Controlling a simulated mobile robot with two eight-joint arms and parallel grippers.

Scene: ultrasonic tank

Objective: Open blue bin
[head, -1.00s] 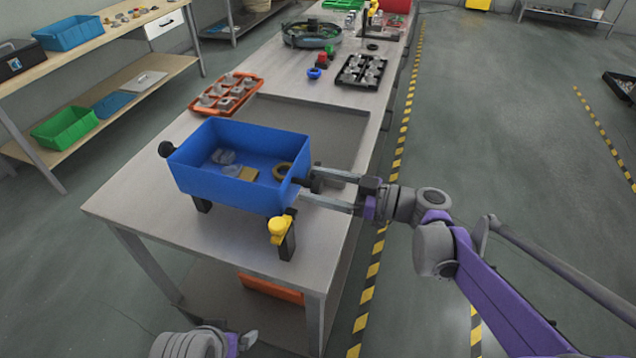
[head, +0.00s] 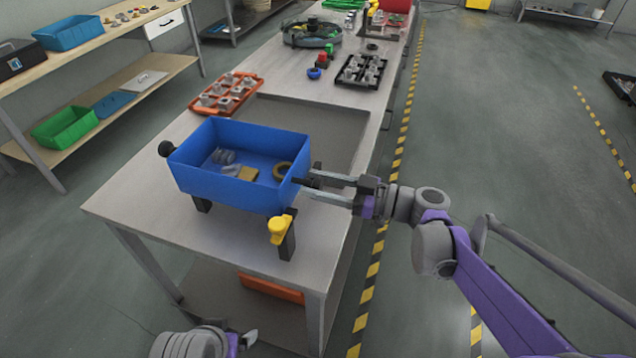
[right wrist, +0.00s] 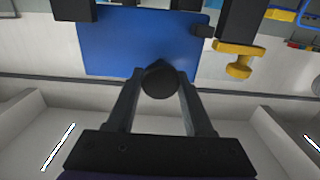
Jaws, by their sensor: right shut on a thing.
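The blue bin (head: 230,190) sits on black supports at the near end of the table. Its top is uncovered, and clear pieces (head: 222,156), a tan block (head: 248,173) and a brownish ring (head: 282,171) lie inside. A black knob (head: 166,149) sticks out on its left side. My right gripper (head: 308,187) is shut on the black knob (right wrist: 160,79) at the bin's right side. My left gripper (head: 249,339) is partly visible at the bottom edge, its jaws unclear.
A recessed basin (head: 320,130) lies in the table behind the bin. An orange tray (head: 226,94) and a black tray (head: 361,72) of grey parts stand farther back. Shelving with a green bin (head: 66,127) is at left.

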